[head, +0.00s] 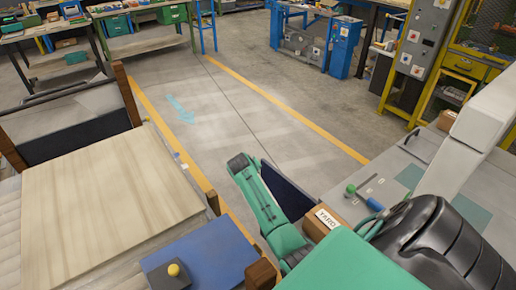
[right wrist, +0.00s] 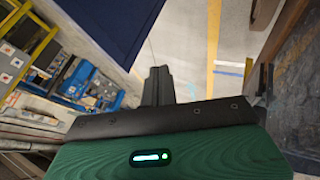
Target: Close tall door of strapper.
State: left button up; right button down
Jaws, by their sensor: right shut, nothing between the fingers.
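A dark blue panel (head: 287,192), which looks like the strapper's tall door, stands upright beside my green right arm in the head view, at the edge of a grey worktop. It stands out from the worktop's edge over the floor, so it looks open. The arm and box hide its lower part. In the right wrist view the panel (right wrist: 105,22) fills the upper left. My right gripper (right wrist: 158,72) is shut and empty, with its fingers just below the panel's edge in that picture. I cannot tell whether they touch it. My left gripper is not in view.
A cardboard box marked YARD (head: 321,221) stands close to the panel. The grey worktop (head: 345,190) carries a green-and-blue tool. A wooden board (head: 105,215) and a blue plate with a yellow button (head: 205,252) lie left. The floor lane (head: 220,120) beyond is clear.

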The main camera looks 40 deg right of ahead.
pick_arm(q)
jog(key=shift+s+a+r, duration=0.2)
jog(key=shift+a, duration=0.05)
pick_arm(e)
jog(key=w+d+f, duration=0.3)
jog(key=d+f, duration=0.5)
jog(key=shift+w+d, duration=0.15)
jog(key=shift+d, duration=0.15)
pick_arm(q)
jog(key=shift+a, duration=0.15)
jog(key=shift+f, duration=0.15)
pick_arm(e)
jog(key=shift+d, duration=0.1)
